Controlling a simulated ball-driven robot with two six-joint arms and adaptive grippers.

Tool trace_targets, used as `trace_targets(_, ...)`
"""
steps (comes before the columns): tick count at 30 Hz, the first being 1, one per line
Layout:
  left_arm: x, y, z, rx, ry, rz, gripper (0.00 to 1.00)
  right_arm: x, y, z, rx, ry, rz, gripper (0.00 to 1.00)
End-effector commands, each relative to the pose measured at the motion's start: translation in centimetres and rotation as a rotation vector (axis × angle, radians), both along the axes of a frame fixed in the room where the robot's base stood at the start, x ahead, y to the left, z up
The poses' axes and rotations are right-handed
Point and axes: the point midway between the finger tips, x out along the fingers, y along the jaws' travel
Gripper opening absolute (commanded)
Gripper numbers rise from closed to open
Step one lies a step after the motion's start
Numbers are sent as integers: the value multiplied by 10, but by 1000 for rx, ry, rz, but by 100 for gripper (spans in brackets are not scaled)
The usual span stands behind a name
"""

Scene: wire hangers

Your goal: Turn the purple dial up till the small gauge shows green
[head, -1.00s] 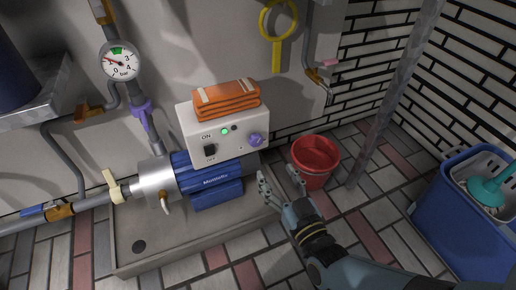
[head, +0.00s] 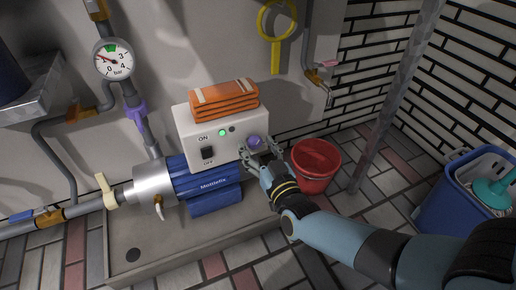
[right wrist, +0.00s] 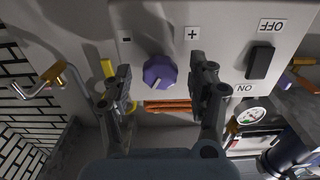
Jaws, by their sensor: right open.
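The purple dial (head: 254,141) is on the front of a white control box (head: 187,126). In the right wrist view the dial (right wrist: 160,72) sits between the open fingers of my right gripper (right wrist: 163,85), with a gap on both sides. A minus sign and a plus sign flank it. In the head view my right gripper (head: 260,157) is just in front of the dial and partly covers the box's lower right corner. The small round gauge (head: 114,60) on the pipe has a green band at its top; its needle points left of that band, near 1. My left gripper is not in view.
A folded orange cloth (head: 223,100) lies on the box. A blue motor (head: 212,183) stands below it in a shallow tray (head: 120,269). A red bucket (head: 316,165) stands right of the box, close to my right arm. The box's green light (head: 222,133) is lit.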

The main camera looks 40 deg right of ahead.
Motion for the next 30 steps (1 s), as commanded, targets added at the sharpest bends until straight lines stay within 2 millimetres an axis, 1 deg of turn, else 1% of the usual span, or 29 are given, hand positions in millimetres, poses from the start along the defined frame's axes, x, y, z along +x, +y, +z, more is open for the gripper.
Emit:
trace_targets(2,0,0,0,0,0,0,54,0,0,0,0,0,0,59)
trace_targets(12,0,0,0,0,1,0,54,0,0,0,0,0,0,14)
trace_targets(15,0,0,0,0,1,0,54,0,0,0,0,0,0,4)
trace_targets(23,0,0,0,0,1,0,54,-1,0,0,29,-6,0,3)
trace_targets(30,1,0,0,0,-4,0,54,-1,1,-1,149,-35,0,3)
